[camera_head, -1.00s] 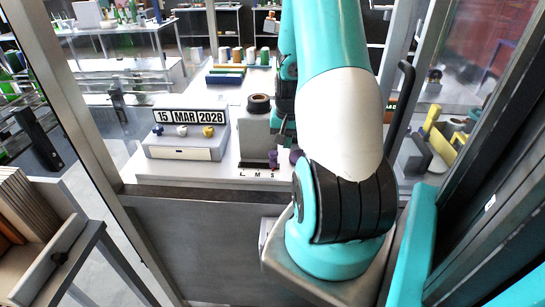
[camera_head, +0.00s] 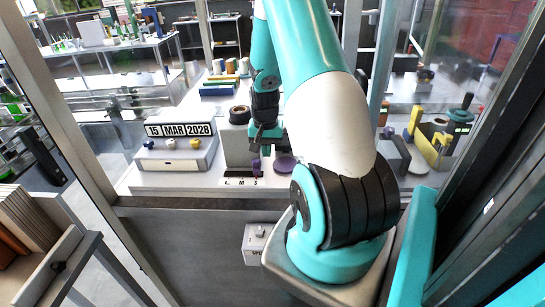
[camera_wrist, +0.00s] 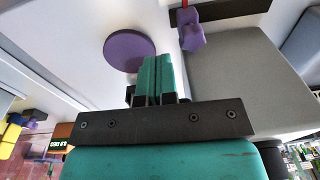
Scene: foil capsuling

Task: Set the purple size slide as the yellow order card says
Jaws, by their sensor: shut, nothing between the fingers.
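The purple size slide (camera_head: 256,164) stands at the foot of a grey block, above the S end of a strip lettered L, M, S (camera_head: 241,182). In the wrist view the slide (camera_wrist: 191,30) is at the top, by a dark slot with a red mark. My gripper (camera_head: 266,150) points down just above and behind the slide in the head view. Its teal fingertips (camera_wrist: 157,62) are together and empty in the wrist view, apart from the slide. I cannot make out a readable yellow order card in either view.
A flat purple disc (camera_head: 285,164) lies right of the slide, close to my fingers. The grey block (camera_head: 237,150) carries a dark roll (camera_head: 239,115). A date box reading 15 MAR 2028 (camera_head: 178,148) with small coloured knobs stands to the left. Yellow holders (camera_head: 434,150) stand at right.

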